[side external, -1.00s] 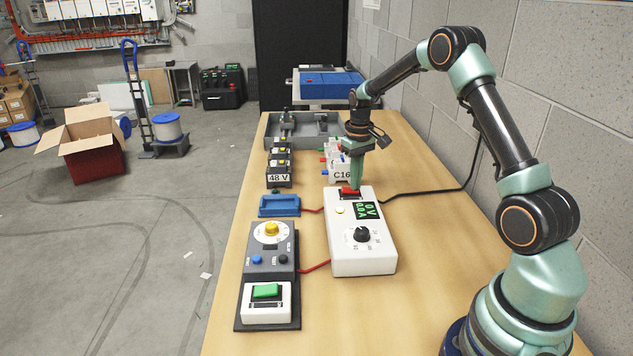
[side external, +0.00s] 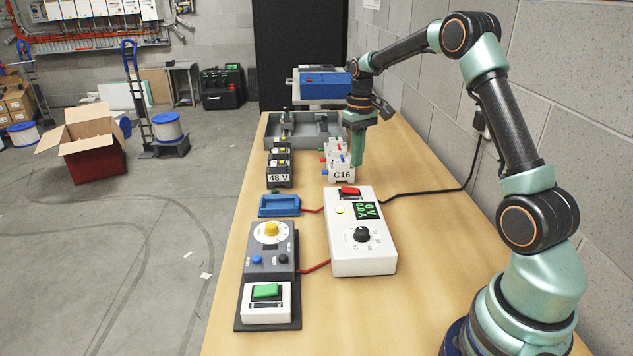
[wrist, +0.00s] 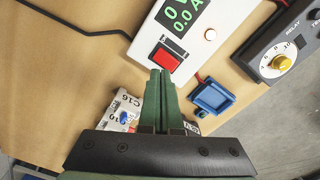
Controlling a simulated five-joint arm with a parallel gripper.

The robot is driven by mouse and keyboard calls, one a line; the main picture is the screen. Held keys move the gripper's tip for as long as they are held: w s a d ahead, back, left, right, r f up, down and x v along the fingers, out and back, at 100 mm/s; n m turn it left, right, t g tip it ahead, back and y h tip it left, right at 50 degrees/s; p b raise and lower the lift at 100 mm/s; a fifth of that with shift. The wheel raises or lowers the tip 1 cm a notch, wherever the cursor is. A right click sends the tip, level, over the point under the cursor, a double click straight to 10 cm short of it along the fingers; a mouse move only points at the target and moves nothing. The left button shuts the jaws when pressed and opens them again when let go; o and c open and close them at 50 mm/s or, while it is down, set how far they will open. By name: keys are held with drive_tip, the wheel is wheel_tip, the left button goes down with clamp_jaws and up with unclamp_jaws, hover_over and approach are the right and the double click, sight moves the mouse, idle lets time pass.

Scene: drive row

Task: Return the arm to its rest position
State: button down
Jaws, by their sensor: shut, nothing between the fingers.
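My gripper (side external: 358,158) is shut and empty. It hangs with its green fingers pointing down, above the bench beside the white C16 block, clear of the white power supply. In the wrist view its fingers (wrist: 160,75) are together, in front of the red switch. The white power supply (side external: 372,262) has a red rocker switch (side external: 350,191), a display reading 0 V and 0.0 A, and a black knob. The switch also shows in the wrist view (wrist: 165,59).
The C16 breaker block (side external: 341,174), black 48 V blocks (side external: 279,178), a blue tray (side external: 279,206) and a grey relay unit (side external: 268,268) with a green rocker (side external: 265,291) stand on the wooden bench (side external: 430,225). A black cable crosses the right side. A block wall borders the right.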

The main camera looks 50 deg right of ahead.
drive_tip(key=s+a+r+t, duration=0.1)
drive_tip(key=s+a+r, duration=0.1)
drive_tip(key=a+r, duration=0.5)
drive_tip(key=s+a+r+n+t, duration=0.1)
drive_tip(key=s+a+r+t, duration=0.1)
drive_tip(key=s+a, duration=0.5)
drive_tip(key=s+a+r+n+t, duration=0.1)
drive_tip(key=s+a+n+t, duration=0.1)
drive_tip(key=s+a, duration=0.5)
drive_tip(key=shift+s+a+r+t, duration=0.15)
drive_tip(key=shift+a+r+t, duration=0.2)
drive_tip(key=shift+a, duration=0.15)
